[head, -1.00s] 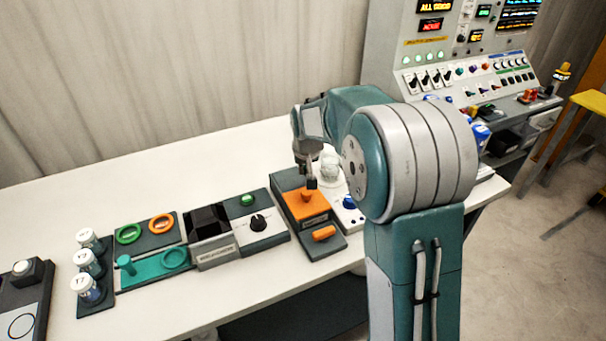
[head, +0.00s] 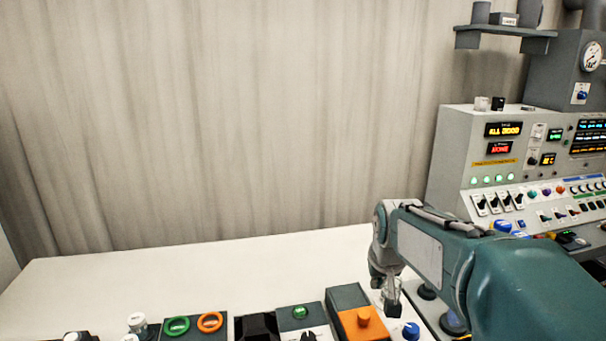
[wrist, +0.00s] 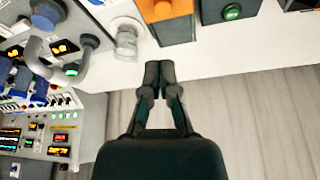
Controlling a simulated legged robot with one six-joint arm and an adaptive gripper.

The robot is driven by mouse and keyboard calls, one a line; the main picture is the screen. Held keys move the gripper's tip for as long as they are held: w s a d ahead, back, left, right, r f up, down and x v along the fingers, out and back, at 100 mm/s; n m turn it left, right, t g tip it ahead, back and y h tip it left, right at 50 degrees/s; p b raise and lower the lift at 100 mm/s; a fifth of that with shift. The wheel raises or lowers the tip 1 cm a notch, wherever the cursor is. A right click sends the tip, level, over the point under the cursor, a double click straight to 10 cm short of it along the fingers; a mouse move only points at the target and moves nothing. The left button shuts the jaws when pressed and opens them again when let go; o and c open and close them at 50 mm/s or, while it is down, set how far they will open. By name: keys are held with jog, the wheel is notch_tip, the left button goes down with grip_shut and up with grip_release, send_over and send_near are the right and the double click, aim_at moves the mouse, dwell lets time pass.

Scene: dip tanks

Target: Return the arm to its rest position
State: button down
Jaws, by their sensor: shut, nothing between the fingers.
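My gripper (head: 393,308) hangs at the end of my teal and grey arm, over the right part of the white table in the head view. In the wrist view my gripper (wrist: 160,72) is shut, its two dark fingertips together with nothing between them. Near the fingertips lie a clear glass-like vessel (wrist: 127,40) and the dark box with the orange top (wrist: 165,8). The same orange-topped box (head: 363,322) shows at the bottom edge of the head view. My arm hides part of the table's right end.
A control console (head: 480,150) with switches and lit displays stands at the right. The back of the white table (head: 200,270) is clear, with a curtain (head: 250,120) behind.

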jog(key=s+t, duration=0.1)
jog(key=s, duration=2.2)
jog(key=shift+s+a+f+n, duration=0.15)
jog(key=shift+s+a+n, duration=0.1)
jog(key=shift+a+n, duration=0.05)
